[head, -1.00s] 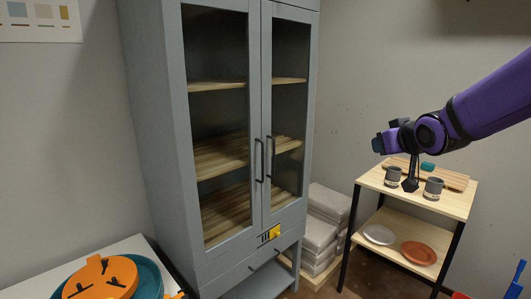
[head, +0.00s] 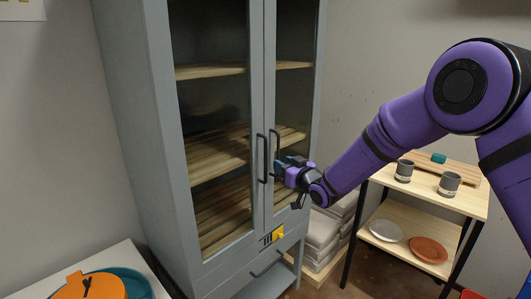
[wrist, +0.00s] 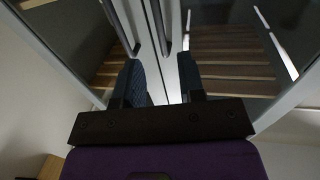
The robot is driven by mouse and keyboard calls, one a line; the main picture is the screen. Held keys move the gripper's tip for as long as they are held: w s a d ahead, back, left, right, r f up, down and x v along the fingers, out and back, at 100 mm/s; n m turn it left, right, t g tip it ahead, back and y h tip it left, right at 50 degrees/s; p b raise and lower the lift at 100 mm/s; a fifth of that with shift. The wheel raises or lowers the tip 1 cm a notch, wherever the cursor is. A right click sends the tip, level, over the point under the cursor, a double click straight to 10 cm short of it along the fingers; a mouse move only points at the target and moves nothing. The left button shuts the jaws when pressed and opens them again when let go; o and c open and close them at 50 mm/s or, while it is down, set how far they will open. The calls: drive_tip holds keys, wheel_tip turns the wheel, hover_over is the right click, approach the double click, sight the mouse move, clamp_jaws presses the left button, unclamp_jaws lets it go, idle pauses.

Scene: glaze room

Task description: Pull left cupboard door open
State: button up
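The grey-blue cupboard has two glazed doors, and both look shut. The left cupboard door (head: 258,90) carries a dark vertical bar handle (head: 261,158) near the centre seam. The right door (head: 270,90) has a matching handle (head: 274,146) just beside it. My gripper (head: 281,164) is at handle height, close to the right door's handle and to the right of the left one. In the wrist view my gripper (wrist: 162,72) has its two fingers apart, with nothing seen between them. Dark handle bars show just beyond the fingertips; contact cannot be told.
A drawer with a handle (head: 266,264) and a yellow label (head: 278,234) lie below the doors. A wooden stand (head: 376,196) with cups (head: 404,171) and plates is at right, near my arm. A table (head: 140,262) with an orange piece (head: 92,287) stands front left.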

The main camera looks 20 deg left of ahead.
drive_tip(key=x, duration=1)
drive_tip(key=shift+w+a, duration=0.1)
drive_tip(key=shift+w, duration=0.05)
clamp_jaws()
